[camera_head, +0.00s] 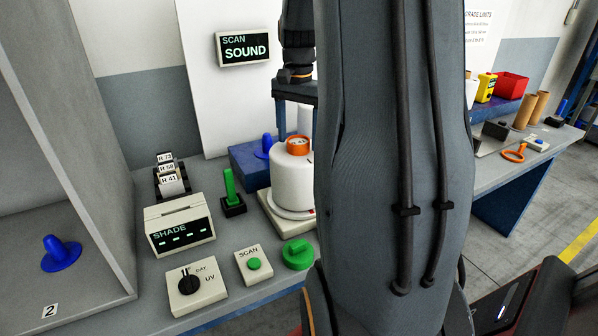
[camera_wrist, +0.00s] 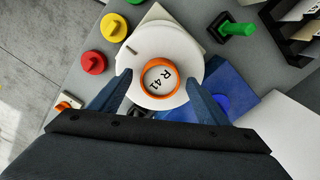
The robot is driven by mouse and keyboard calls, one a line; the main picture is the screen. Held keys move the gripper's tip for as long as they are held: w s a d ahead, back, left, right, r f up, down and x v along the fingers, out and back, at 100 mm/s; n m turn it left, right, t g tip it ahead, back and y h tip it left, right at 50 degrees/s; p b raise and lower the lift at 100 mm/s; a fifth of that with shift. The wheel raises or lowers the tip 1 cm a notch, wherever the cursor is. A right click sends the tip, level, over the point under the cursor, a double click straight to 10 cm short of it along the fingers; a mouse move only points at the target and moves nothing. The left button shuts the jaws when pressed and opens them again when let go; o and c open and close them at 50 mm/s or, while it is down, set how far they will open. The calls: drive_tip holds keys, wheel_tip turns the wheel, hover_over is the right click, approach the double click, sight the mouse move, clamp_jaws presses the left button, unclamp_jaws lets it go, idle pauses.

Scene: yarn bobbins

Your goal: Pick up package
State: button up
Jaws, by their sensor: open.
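The package is a white yarn bobbin (camera_head: 291,187) with an orange core tube, standing upright on a pale plate (camera_head: 270,212) on the bench. In the wrist view the bobbin (camera_wrist: 181,49) shows from above, its orange ring (camera_wrist: 144,76) framing the label "R 41". My gripper (camera_head: 293,127) is above the bobbin, pointing down and open. In the wrist view my gripper (camera_wrist: 159,79) has one finger on either side of the orange tube, with nothing held. Contact with the bobbin cannot be told. My arm hides part of the bench right of the bobbin.
A SHADE display (camera_head: 181,230), a dial box (camera_head: 195,289), a SCAN button box (camera_head: 253,264), a green knob (camera_head: 298,254) and a green peg (camera_head: 231,190) crowd the left side. A blue block (camera_head: 249,160) with a blue cone (camera_head: 264,146) stands behind the bobbin.

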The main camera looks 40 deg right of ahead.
clamp_jaws()
drive_tip(key=shift+w+r, duration=0.1)
drive_tip(key=shift+d+r, duration=0.1)
drive_tip(key=shift+r, duration=0.35)
wheel_tip(320, 180, up, 9)
drive_tip(key=b, duration=0.2)
drive_tip(key=shift+b, duration=0.35)
